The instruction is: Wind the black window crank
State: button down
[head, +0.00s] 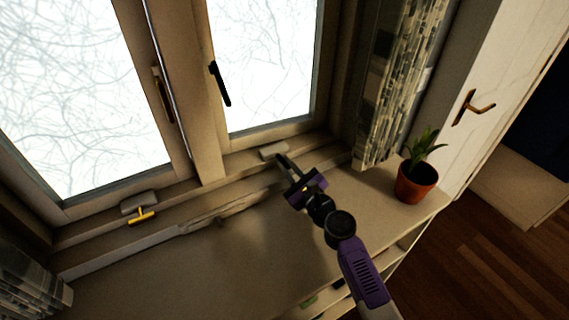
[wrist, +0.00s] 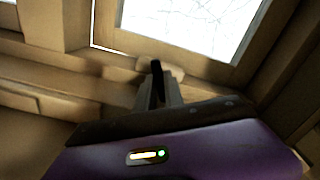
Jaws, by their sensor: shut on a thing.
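The black window crank (wrist: 156,73) shows in the wrist view as a short dark bar in front of its pale base, between my two fingers. In the head view its pale base (head: 271,150) sits on the lower frame of the right window, and my gripper hides most of the crank. My gripper (head: 281,160) reaches in from the lower right and is shut on the crank; in the wrist view the fingers (wrist: 157,96) close around it from below.
A yellow crank (head: 142,217) sits on the left window's lower frame. A black handle (head: 220,84) is on the right window above my gripper. A potted plant (head: 415,184) stands on the counter at right, beside a patterned curtain (head: 394,85). The counter (head: 190,275) at left is clear.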

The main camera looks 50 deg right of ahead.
jog(key=m+p, duration=0.1)
jog(key=m, duration=0.5)
jog(key=shift+a+p, duration=0.1)
jog(key=shift+p, duration=0.3)
jog(key=m+p, duration=0.1)
jog(key=m, duration=0.4)
jog(key=shift+a+f+m, duration=0.1)
jog(key=shift+f+m, duration=0.05)
jog(key=shift+m, duration=0.15)
jog(key=shift+a, duration=0.1)
jog(key=c, duration=1.4)
grip_release()
jog(key=shift+c, duration=0.2)
jog(key=shift+v, duration=3.85)
